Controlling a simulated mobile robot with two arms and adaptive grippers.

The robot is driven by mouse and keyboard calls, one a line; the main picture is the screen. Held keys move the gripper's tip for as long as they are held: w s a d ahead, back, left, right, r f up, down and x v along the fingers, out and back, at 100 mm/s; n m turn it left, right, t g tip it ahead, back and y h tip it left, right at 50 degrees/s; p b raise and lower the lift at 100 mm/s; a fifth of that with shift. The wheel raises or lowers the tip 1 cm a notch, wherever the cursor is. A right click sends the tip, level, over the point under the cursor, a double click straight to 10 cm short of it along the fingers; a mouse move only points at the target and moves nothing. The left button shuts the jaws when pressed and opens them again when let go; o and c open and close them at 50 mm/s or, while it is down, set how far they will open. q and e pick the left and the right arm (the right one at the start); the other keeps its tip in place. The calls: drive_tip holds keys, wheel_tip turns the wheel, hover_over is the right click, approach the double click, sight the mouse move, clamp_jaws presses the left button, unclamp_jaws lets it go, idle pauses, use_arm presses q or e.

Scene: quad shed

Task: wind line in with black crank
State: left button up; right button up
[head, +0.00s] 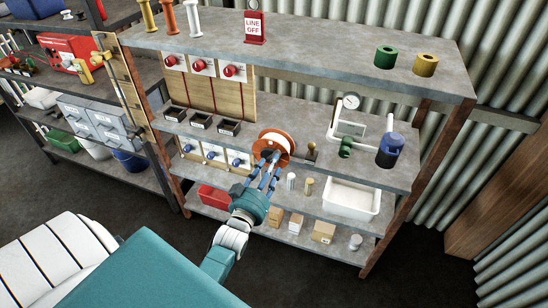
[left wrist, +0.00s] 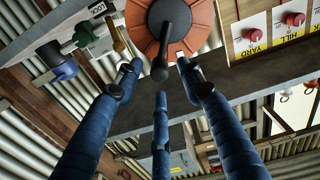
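The reel is an orange disc (head: 275,143) mounted at the middle shelf of the grey rack, near its front edge. It fills the top middle of the left wrist view (left wrist: 194,32). Its black crank (left wrist: 168,20) has an arm and a knob pointing toward the wrist camera. In the left wrist view the three fingers (left wrist: 159,72) are spread around the crank knob, with gaps visible. Contact cannot be told. My right gripper is not in view.
A brass-coloured fitting (head: 311,152) is close right of the reel. Black bins (head: 201,122) stand to its left. A white tub (head: 351,197) and small boxes (head: 323,231) are on lower shelves. A red "LINE OFF" sign (head: 255,26) stands on the top shelf.

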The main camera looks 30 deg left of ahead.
use_arm(q)
drive_tip(key=shift+x, duration=1.85)
clamp_jaws()
